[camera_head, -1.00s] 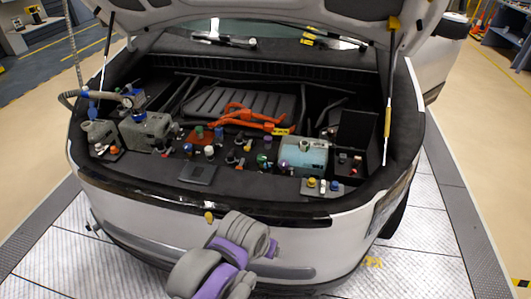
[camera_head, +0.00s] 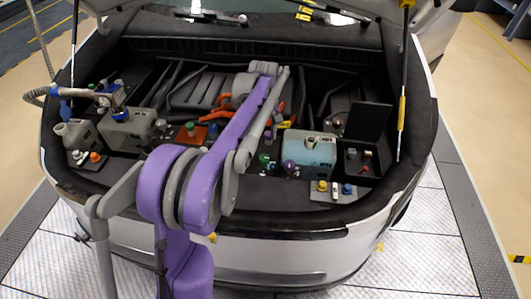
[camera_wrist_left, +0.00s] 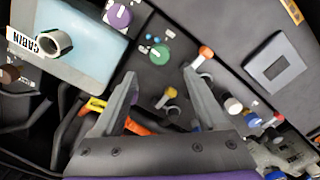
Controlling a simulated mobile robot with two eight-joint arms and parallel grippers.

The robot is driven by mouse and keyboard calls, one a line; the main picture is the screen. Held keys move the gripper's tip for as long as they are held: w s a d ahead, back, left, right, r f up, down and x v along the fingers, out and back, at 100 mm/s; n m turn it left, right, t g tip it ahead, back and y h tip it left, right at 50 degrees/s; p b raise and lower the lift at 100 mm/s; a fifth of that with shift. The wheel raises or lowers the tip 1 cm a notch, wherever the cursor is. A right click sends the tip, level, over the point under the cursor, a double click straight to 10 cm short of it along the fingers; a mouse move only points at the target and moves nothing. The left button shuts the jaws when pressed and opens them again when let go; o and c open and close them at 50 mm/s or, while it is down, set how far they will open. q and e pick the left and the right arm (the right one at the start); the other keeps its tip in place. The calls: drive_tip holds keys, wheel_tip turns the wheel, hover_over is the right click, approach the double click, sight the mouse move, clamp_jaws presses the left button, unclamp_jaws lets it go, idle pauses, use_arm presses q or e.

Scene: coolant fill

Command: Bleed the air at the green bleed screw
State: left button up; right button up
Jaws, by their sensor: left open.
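The green screw knob (camera_head: 264,158) stands on the dark deck of the car's front bay, left of the teal tank. In the left wrist view the green knob (camera_wrist_left: 159,54) shows beside a purple knob (camera_wrist_left: 118,15), a little beyond my fingertips. My left gripper (camera_wrist_left: 160,73) is open and empty, its two fingers spread, pointing toward the green knob without visible contact. In the head view my left arm reaches over the bay, and its fingers are hard to make out. A second green cap (camera_head: 190,127) sits on an orange-red plate further left. My right gripper is not in view.
The teal tank (camera_head: 308,158) stands close to the right. Orange cables (camera_wrist_left: 137,127) run below my fingers. A yellow knob (camera_wrist_left: 170,92) and an orange-tipped knob (camera_wrist_left: 205,52) stand near. A grey reservoir (camera_head: 128,130) and hose (camera_head: 68,92) are at left.

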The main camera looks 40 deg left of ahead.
sight(264, 157)
use_arm(q)
wheel_tip(264, 157, down, 9)
drive_tip(key=shift+f, duration=0.2)
drive_tip(key=shift+c, duration=0.2)
clamp_jaws()
